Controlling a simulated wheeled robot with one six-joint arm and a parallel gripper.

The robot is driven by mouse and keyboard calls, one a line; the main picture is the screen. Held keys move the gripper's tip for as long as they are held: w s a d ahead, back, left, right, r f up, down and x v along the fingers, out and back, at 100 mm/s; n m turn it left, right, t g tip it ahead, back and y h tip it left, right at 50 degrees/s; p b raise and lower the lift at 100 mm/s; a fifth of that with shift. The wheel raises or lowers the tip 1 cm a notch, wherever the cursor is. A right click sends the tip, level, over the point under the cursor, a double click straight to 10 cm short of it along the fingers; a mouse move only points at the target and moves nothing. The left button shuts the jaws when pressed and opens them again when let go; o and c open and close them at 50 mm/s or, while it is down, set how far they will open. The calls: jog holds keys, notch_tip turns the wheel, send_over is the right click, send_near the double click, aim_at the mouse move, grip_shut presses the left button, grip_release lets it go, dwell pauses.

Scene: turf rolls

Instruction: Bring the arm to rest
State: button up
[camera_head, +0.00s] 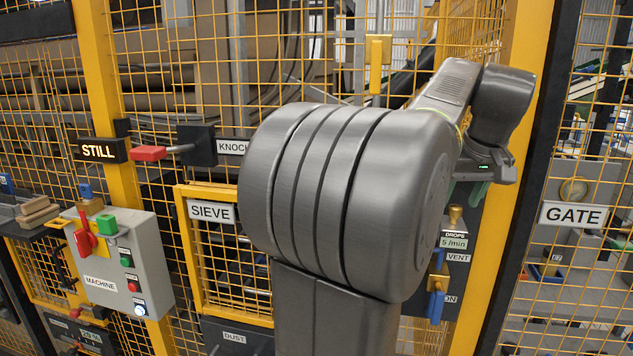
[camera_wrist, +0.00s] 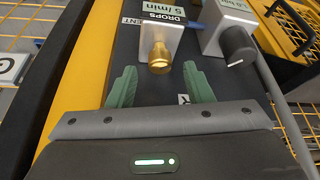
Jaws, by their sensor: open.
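My arm fills the middle of the head view, folded, with its wrist at the upper right. My gripper (camera_head: 480,194) shows only in part there, its green fingers pointing down. In the wrist view my gripper (camera_wrist: 160,84) is open, with its two green fingers apart and nothing between them. A brass knob (camera_wrist: 159,58) under the drops display (camera_wrist: 163,17) lies just beyond the fingertips, apart from them as far as I can tell. The brass knob also shows in the head view (camera_head: 455,214), close below the gripper.
Yellow mesh fencing (camera_head: 210,80) stands close behind the arm. A grey machine box (camera_head: 110,262) with a red handle (camera_head: 86,234) is at left, near the sieve door (camera_head: 185,240). A blue-handled valve (camera_head: 436,303) is below the gripper. A black knob (camera_wrist: 237,45) is right of the fingers.

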aim_at(456, 206)
jog(key=x, duration=0.3)
jog(key=shift+w+f+m+p, duration=0.1)
jog(key=shift+m+p, duration=0.2)
jog(key=shift+m, duration=0.2)
jog(key=shift+m+h, duration=0.4)
jog(key=shift+m, duration=0.2)
jog(key=shift+m+h+p, duration=0.4)
jog(key=shift+m+p, duration=0.05)
jog(key=shift+m, duration=0.65)
jog(key=shift+g, duration=0.3)
